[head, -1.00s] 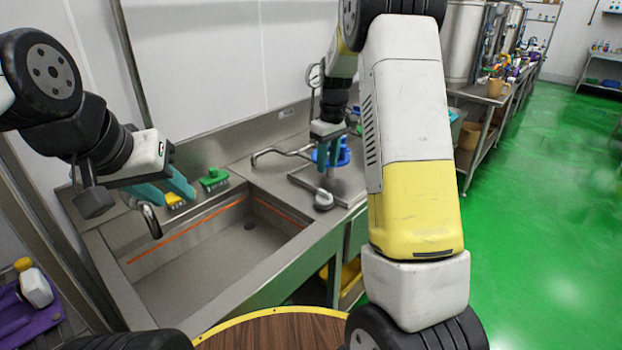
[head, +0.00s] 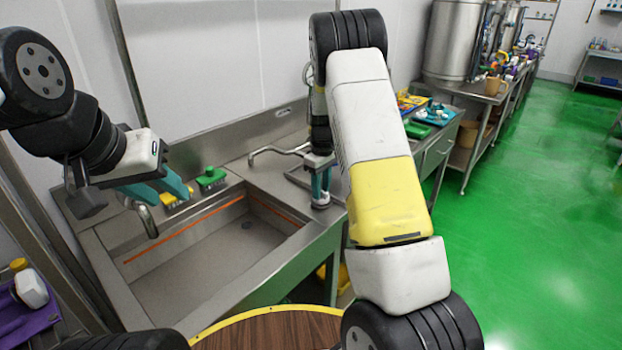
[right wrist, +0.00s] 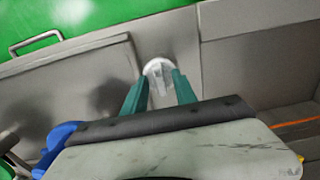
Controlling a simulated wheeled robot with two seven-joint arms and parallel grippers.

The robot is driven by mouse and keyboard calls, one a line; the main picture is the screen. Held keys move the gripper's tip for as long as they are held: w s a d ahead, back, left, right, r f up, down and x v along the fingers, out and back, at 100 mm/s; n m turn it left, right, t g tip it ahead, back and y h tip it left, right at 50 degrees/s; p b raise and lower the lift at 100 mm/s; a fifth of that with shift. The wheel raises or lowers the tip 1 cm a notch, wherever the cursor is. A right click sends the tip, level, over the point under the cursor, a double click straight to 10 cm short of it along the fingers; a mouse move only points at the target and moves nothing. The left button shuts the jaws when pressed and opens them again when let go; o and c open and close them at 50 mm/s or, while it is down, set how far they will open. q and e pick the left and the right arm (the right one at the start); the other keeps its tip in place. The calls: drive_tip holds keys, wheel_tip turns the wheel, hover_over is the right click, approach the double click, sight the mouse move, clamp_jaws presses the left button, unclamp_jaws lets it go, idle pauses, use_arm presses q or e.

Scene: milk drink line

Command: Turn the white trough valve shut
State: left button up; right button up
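The white trough valve (right wrist: 158,68) is a round pale knob with a narrow raised grip, on the steel ledge right of the sink basin. In the head view it shows only partly, low between the fingers. My right gripper (head: 321,186) points down over the valve. In the right wrist view its teal fingertips (right wrist: 160,82) stand apart, one on each side of the grip; whether they touch it I cannot tell. My left gripper (head: 165,190) is open and empty above the left back edge of the sink.
The steel sink basin (head: 215,270) lies left of the valve, with a bent spout (head: 275,150) behind it. Green (head: 211,177) and yellow (head: 172,199) brushes sit on the back ledge. A blue object (right wrist: 55,145) is beside my right gripper. Green floor is free at right.

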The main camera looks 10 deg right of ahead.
clamp_jaws()
drive_tip(key=shift+m, duration=0.3)
drive_tip(key=m, duration=0.3)
drive_tip(key=shift+m, duration=0.4)
drive_tip(key=m, duration=0.9)
drive_tip(key=shift+r, duration=0.1)
drive_tip(key=m, duration=0.4)
drive_tip(key=shift+m, duration=0.4)
